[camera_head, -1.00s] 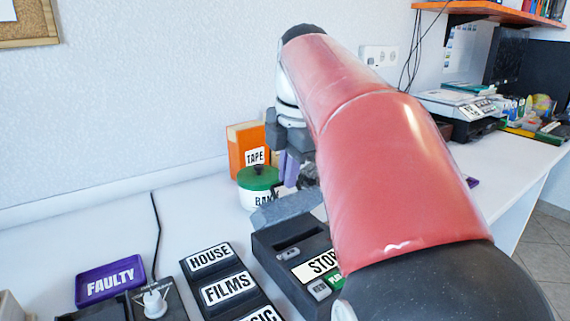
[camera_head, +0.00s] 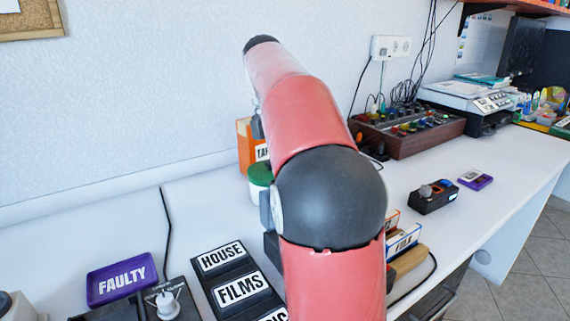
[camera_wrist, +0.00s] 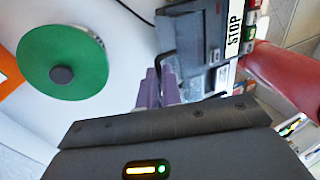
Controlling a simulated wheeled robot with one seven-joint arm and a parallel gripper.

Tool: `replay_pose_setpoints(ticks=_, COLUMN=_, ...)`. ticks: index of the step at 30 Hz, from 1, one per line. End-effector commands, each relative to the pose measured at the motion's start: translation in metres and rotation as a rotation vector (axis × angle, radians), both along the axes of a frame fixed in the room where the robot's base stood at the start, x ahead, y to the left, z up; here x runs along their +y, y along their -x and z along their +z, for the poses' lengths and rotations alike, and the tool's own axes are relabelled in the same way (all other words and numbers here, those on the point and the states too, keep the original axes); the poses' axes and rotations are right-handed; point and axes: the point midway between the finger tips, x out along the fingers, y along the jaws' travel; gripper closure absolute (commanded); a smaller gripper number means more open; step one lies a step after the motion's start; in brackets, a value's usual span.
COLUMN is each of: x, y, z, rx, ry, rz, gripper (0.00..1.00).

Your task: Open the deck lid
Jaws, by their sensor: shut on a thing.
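The deck (camera_wrist: 190,38), a dark grey box with a white STOP label, shows at the top of the wrist view. Its greyish, partly see-through lid (camera_wrist: 188,82) is at its near edge, tilted against the box. My gripper (camera_wrist: 160,88) has purple fingers shut on the lid's edge; the exact contact is partly hidden by the gripper body. In the head view my arm covers the gripper and nearly all of the deck; only a dark sliver shows left of the arm.
A green-lidded jar (camera_wrist: 62,62) stands close beside my gripper, in front of the orange TAPE box (camera_head: 244,145). HOUSE and FILMS blocks (camera_head: 240,288) and a purple FAULTY tray (camera_head: 122,280) lie left. Right of my arm are labelled cases (camera_head: 403,240) and a small dark device (camera_head: 434,197).

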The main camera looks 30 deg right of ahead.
Motion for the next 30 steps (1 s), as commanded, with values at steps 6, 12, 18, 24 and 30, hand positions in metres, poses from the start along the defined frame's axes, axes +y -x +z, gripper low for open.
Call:
replay_pose_setpoints(ticks=6, x=0.0002, y=-0.0014, z=-0.0003, rx=0.012, ry=0.001, rz=0.002, gripper=1.00)
replay_pose_setpoints(ticks=12, x=0.0001, y=-0.0013, z=-0.0001, rx=0.011, ry=0.001, rz=0.002, gripper=1.00)
replay_pose_setpoints(ticks=18, x=0.0001, y=-0.0013, z=-0.0001, rx=0.011, ry=0.001, rz=0.001, gripper=0.76)
replay_pose_setpoints(ticks=24, x=0.0000, y=-0.0013, z=-0.0003, rx=0.011, ry=0.001, rz=0.000, gripper=0.71)
replay_pose_setpoints(ticks=30, x=-0.0001, y=-0.0012, z=-0.0005, rx=0.012, ry=0.001, rz=0.000, gripper=0.71)
